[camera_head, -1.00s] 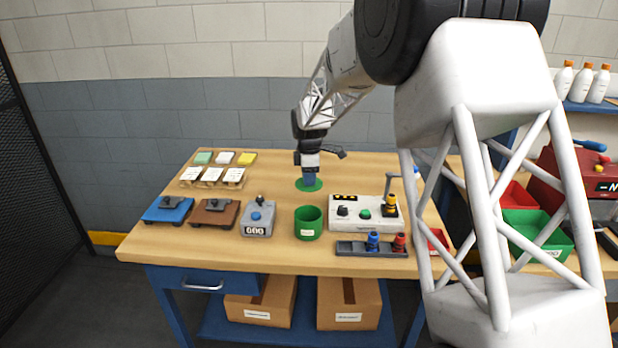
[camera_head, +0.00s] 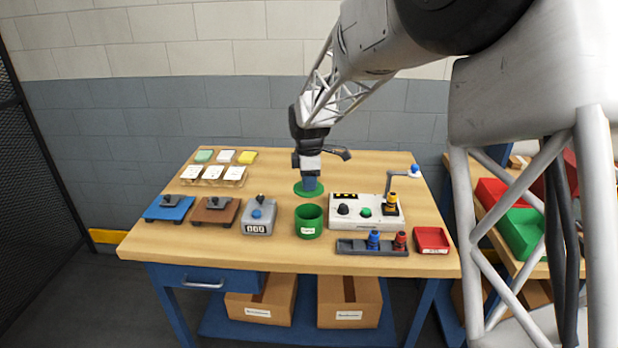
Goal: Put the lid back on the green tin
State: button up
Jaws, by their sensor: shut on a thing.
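The green tin (camera_head: 308,229) stands upright near the front middle of the wooden table, with its open top showing and a white label on its front. The flat round green lid (camera_head: 300,192) is behind the tin, apart from it. My gripper (camera_head: 310,184) points down over the lid's middle and is shut on the lid. The fingers hide the part they grip. I cannot tell how far the lid is above the table.
A grey counter box (camera_head: 257,228) stands left of the tin. A white panel with buttons and a yellow-black knob (camera_head: 378,217) stands right of it. A dark rack (camera_head: 352,248) with blue and red pieces and a red tray (camera_head: 432,250) lie at the front right.

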aim_at(309, 194)
jog(key=shift+s+r, duration=0.15)
jog(key=shift+s, duration=0.45)
jog(key=shift+s+r, duration=0.15)
jog(key=shift+s, duration=0.4)
jog(key=shift+f, duration=0.2)
jog(key=shift+f, duration=2.9)
jog(key=shift+d+f, duration=0.1)
jog(key=shift+f, duration=0.15)
dwell(0.3)
jog(key=o, duration=1.5)
jog(key=shift+r, duration=0.15)
jog(key=shift+r, duration=3.35)
